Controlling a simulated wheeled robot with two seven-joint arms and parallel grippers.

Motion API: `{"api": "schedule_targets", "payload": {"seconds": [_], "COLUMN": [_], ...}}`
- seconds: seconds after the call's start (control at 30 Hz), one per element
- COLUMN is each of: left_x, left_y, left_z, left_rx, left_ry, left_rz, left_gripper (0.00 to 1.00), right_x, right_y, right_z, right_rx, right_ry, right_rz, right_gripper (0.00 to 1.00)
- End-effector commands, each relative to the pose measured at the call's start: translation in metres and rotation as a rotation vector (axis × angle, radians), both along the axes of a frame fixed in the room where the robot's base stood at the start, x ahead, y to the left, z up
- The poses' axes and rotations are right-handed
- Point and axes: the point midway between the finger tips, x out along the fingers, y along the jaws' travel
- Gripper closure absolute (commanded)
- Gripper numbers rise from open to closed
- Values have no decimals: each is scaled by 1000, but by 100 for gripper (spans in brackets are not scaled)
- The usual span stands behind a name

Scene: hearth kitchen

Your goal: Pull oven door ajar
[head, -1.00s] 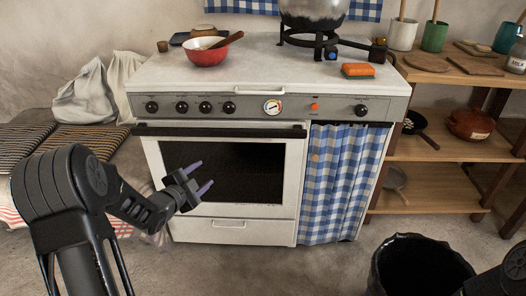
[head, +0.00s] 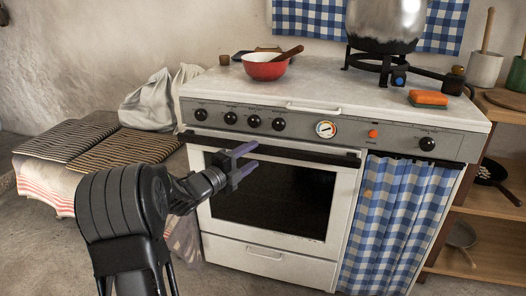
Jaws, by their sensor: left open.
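The oven door (head: 215,212) is white with a dark window, and it looks shut in the front of the white stove. A dark handle bar (head: 300,153) runs along its top edge. My left gripper (head: 250,157) is open and empty, with its two fingers pointing right in front of the upper left of the door, close below the handle bar in the picture. I cannot tell whether it touches the door. The arm hides part of the door's left edge. My right gripper is out of view.
A red bowl (head: 265,69) with a spoon, an orange sponge (head: 428,98) and a metal pot (head: 385,22) on a burner stand on the stove top. A checked curtain (head: 385,220) hangs right of the oven. A bench with striped cushions (head: 70,139) is at the left.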

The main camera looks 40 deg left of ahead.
Motion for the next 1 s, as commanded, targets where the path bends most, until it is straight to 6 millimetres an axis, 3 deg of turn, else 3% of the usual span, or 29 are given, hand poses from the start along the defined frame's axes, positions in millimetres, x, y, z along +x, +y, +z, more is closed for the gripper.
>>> {"api": "schedule_targets", "payload": {"seconds": [0.33,0.7,1.0], "left_x": [50,56,56], "left_y": [-4,-4,-4], "left_z": [-1,0,0], "left_rx": [0,-1,-1], "left_ry": [-1,0,0], "left_rz": [-2,-1,-1], "left_gripper": [49,50,74], "right_x": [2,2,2], "right_y": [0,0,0], "right_z": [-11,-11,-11], "right_rx": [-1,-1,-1], "right_ry": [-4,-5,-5], "right_rz": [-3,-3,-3], "right_gripper": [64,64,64]}}
